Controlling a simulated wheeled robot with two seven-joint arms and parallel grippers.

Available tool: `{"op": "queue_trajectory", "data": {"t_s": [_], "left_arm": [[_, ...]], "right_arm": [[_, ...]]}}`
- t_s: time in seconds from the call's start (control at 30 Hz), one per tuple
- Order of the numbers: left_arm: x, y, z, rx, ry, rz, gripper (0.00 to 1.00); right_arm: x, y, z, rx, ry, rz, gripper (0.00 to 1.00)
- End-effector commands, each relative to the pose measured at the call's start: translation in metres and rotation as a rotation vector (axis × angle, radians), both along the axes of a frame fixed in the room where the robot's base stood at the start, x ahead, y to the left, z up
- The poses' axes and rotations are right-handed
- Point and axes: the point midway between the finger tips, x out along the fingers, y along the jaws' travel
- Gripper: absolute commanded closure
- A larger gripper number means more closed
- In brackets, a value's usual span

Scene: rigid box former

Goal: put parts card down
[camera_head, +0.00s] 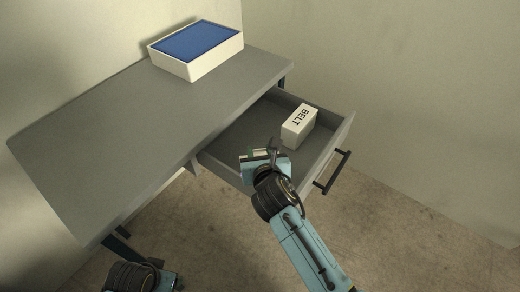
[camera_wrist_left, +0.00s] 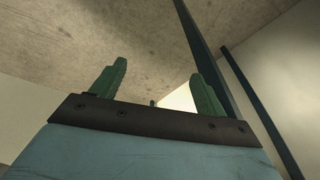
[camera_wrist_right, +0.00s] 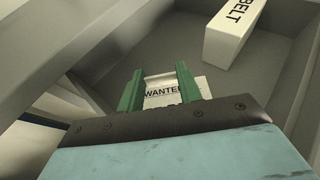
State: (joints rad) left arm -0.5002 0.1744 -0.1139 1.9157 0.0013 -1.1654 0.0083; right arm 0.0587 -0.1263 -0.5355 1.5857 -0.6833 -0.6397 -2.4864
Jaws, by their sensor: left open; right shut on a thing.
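The parts card (camera_wrist_right: 163,93), a pale card with black lettering that reads "WANTE" before it is cut off, shows in the right wrist view. My right gripper (camera_wrist_right: 159,77) is shut on it, its green fingers at either side. In the head view my right gripper (camera_head: 262,153) is over the near part of the open drawer (camera_head: 238,137), left of a white box marked BELT. I cannot tell whether the card touches the drawer floor. My left gripper (camera_wrist_left: 160,85) is open and empty in the left wrist view, low beside the desk.
The white BELT box (camera_head: 299,125) stands in the drawer, towards its right side. A white box with a blue top (camera_head: 188,66) stands at the back of the grey desk (camera_head: 120,130). The rest of the desk top is clear. The drawer's dark handle (camera_head: 333,172) sticks out in front.

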Motion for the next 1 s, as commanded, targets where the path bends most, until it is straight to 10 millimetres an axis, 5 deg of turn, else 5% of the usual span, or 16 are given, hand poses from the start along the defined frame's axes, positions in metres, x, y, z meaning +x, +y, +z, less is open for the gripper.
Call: {"op": "queue_trajectory", "data": {"t_s": [0.07, 0.1, 0.23, 0.7, 1.0], "left_arm": [[0.000, 0.000, 0.000, 0.000, 0.000, 0.000, 0.26], [0.000, 0.000, 0.000, 0.000, 0.000, 0.000, 0.26], [0.000, 0.000, 0.000, 0.000, 0.000, 0.000, 0.26], [0.001, 0.000, 0.002, -0.002, -0.004, -0.001, 0.26], [-0.016, 0.028, -0.039, 0.036, 0.030, 0.003, 0.26]], "right_arm": [[0.000, 0.000, 0.000, 0.000, -0.001, 0.000, 0.86], [0.000, 0.000, 0.000, 0.000, -0.001, 0.000, 0.60], [0.000, 0.000, 0.000, 0.001, -0.001, 0.001, 0.43], [-0.002, 0.001, 0.015, 0.003, 0.000, 0.000, 0.43], [-0.042, -0.007, 0.032, -0.001, 0.001, 0.000, 0.43]]}}
